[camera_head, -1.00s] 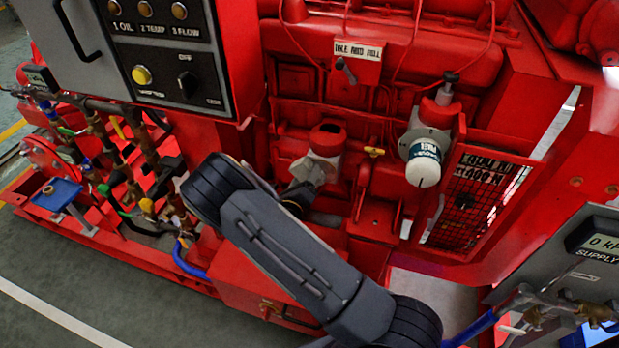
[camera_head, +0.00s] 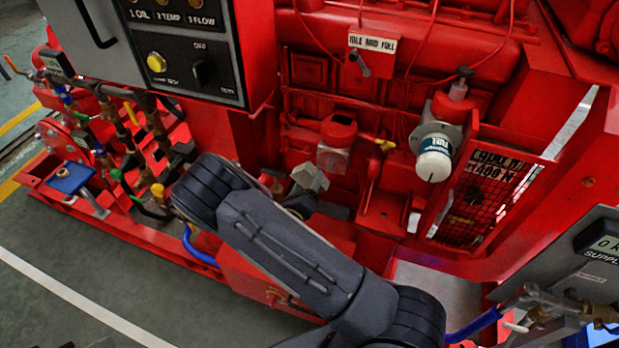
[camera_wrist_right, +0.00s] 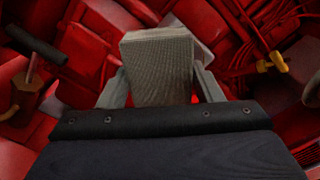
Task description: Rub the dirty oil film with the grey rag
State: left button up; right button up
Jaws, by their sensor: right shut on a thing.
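The grey rag (camera_head: 310,177) is a folded pad held in my right gripper (camera_head: 299,198), in front of the red engine. In the right wrist view the rag (camera_wrist_right: 158,68) stands between the two fingers of the right gripper (camera_wrist_right: 155,88), which are shut on it. Just above and right of the rag in the head view is a small cloudy bowl (camera_head: 333,160) under a red cap. The rag appears apart from it. I cannot make out the dirty oil film for certain. My left gripper is not in view.
A white-and-teal fuel filter (camera_head: 435,157) and a mesh guard (camera_head: 480,205) are to the right. A grey control panel (camera_head: 185,50) juts out at upper left. Valves and pipes (camera_head: 135,125) crowd the left. Floor (camera_head: 100,250) is clear at lower left.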

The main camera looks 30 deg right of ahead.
jog(key=shift+v, duration=1.5)
jog(key=shift+r, duration=0.15)
